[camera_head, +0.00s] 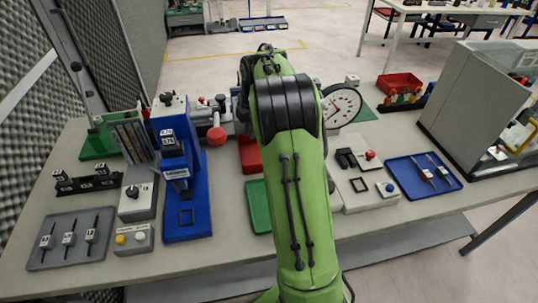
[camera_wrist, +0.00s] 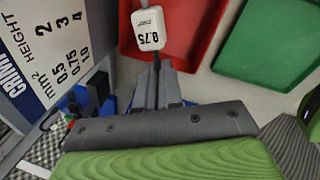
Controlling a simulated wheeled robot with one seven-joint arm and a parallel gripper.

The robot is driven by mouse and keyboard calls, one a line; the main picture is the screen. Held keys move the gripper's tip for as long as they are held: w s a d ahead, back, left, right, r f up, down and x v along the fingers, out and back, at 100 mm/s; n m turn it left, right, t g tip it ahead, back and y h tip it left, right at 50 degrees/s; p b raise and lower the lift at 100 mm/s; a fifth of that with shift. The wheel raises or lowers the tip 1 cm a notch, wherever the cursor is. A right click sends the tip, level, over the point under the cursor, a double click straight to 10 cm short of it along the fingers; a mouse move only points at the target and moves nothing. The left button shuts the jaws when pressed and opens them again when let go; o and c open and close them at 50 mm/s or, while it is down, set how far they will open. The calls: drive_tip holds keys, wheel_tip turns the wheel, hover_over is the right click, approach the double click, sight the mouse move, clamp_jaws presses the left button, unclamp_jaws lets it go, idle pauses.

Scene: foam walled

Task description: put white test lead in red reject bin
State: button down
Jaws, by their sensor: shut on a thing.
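In the wrist view, my gripper (camera_wrist: 158,88) is shut on the white test lead (camera_wrist: 149,29), whose white tag reads 0.75. The tag shows beyond the fingertips, overlapping the left part of the red reject bin (camera_wrist: 196,50). I cannot tell its height above the bin. In the head view the red bin (camera_head: 249,155) is partly hidden behind my green arm, and my gripper and the held lead are hidden.
A green bin (camera_wrist: 268,45) sits beside the red one. A blue crimp press (camera_head: 181,190) stands to the left, near a grey tray (camera_head: 55,257) of leads. A blue tray (camera_head: 407,182) with two leads lies to the right. A dial gauge (camera_head: 343,103) stands behind my arm.

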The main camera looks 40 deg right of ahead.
sight(254, 160)
wheel_tip(254, 160, down, 10)
drive_tip(key=b, duration=0.2)
drive_tip(key=shift+d+b, duration=0.1)
drive_tip(key=shift+b, duration=0.2)
drive_tip(key=shift+s, duration=0.1)
drive_tip(key=c, duration=1.3)
unclamp_jaws()
drive_tip(key=shift+f, duration=0.15)
drive_tip(key=r+p, duration=0.1)
drive_tip(key=r, duration=0.3)
drive_tip(key=s+r+p, duration=0.1)
drive_tip(key=r, duration=0.3)
drive_tip(key=s+r, duration=0.1)
drive_tip(key=r, duration=0.3)
drive_tip(key=shift+s+r+p, duration=0.1)
drive_tip(key=shift+s+p, duration=0.1)
drive_tip(key=shift+p, duration=0.2)
